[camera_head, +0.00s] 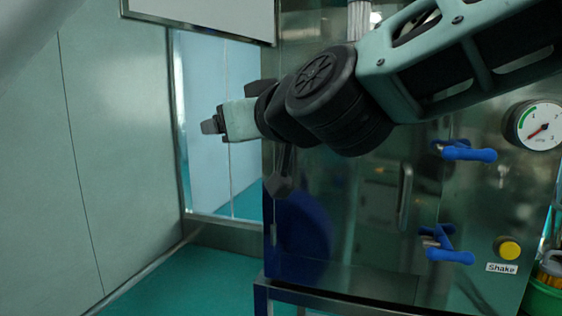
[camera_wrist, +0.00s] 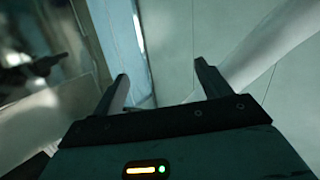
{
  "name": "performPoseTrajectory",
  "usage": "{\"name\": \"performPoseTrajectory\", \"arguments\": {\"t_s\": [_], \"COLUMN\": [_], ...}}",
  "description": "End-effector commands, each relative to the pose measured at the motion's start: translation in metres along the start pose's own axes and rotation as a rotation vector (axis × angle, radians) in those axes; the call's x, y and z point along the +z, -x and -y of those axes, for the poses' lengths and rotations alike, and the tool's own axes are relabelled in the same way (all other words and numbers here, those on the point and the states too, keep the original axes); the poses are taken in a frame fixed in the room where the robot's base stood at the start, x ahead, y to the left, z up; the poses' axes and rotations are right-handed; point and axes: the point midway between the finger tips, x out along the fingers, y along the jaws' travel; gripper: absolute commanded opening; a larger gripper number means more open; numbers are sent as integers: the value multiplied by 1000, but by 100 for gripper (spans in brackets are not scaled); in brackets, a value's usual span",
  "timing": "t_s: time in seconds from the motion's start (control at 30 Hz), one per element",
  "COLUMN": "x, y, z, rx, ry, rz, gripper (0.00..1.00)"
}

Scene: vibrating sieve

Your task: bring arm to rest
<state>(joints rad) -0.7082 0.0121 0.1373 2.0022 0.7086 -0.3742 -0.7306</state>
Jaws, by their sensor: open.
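My gripper (camera_head: 212,124) is at the end of my arm, left of the steel machine's front and pointing left in the head view. In the wrist view its two dark fingers (camera_wrist: 160,82) stand apart with nothing between them. My arm comes in from the upper right and crosses in front of the upper part of the machine. Behind the fingers the wrist view shows wall panels and a pale, blurred long shape.
The steel machine (camera_head: 345,230) carries blue-handled valves (camera_head: 468,153), a pressure gauge (camera_head: 538,126) and a yellow button (camera_head: 508,249) above a "Shake" label. A pale wall (camera_head: 110,150) stands at left. Green floor (camera_head: 190,280) between them looks clear.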

Motion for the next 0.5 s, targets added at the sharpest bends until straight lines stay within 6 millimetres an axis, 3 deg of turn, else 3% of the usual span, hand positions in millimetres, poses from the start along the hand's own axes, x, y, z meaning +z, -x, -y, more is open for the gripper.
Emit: {"name": "performPoseTrajectory", "arguments": {"t_s": [0.03, 0.2, 0.4, 0.5], "x": [39, 153, 272, 317], "y": [7, 50, 133, 179], "z": [8, 31, 32, 23], "rx": [-58, -207, -256, -236], "ry": [-4, -31, -53, -58], "rz": [95, 438, 867, 1064], "gripper": [77, 77, 77, 77]}}
